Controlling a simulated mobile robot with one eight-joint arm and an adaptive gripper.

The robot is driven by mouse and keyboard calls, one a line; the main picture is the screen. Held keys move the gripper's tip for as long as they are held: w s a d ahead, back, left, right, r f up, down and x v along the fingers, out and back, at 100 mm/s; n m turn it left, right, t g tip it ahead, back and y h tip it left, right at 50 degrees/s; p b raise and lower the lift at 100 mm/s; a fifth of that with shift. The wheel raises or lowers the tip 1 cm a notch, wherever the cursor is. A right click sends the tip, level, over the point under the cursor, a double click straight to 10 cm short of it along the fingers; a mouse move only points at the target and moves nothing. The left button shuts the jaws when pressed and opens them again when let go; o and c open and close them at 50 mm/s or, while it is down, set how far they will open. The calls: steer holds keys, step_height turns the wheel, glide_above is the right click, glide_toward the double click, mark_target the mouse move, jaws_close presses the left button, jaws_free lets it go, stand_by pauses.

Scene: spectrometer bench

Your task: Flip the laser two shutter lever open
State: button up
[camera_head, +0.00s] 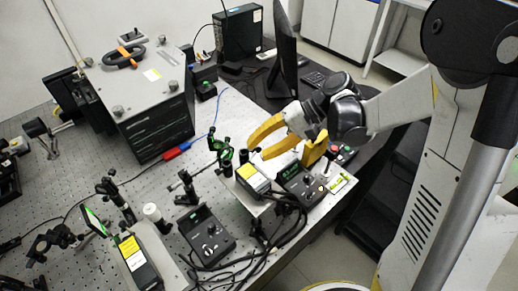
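My gripper (284,160) has yellow fingers and hangs above the right laser unit. Its fingers are spread apart, and I see nothing between them. The right laser (253,180), a box with a yellow label, sits on a light raised plate below and left of the fingers. A black control box (300,187) with knobs stands beside it, close under the fingers. A second laser (138,262), also yellow-labelled, lies at the lower left, with its own black control box (206,237). I cannot tell which laser is number two. The shutter levers are too small to make out.
A large grey instrument (145,85) with an orange-and-black handle stands at the back left. Optical posts (222,155) stand left of the right laser. Black cables (287,228) run at the front edge. A monitor (285,50) stands behind my gripper.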

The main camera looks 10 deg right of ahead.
stand_by(0.3)
steer(key=v, duration=1.2)
steer(key=shift+s, duration=0.1)
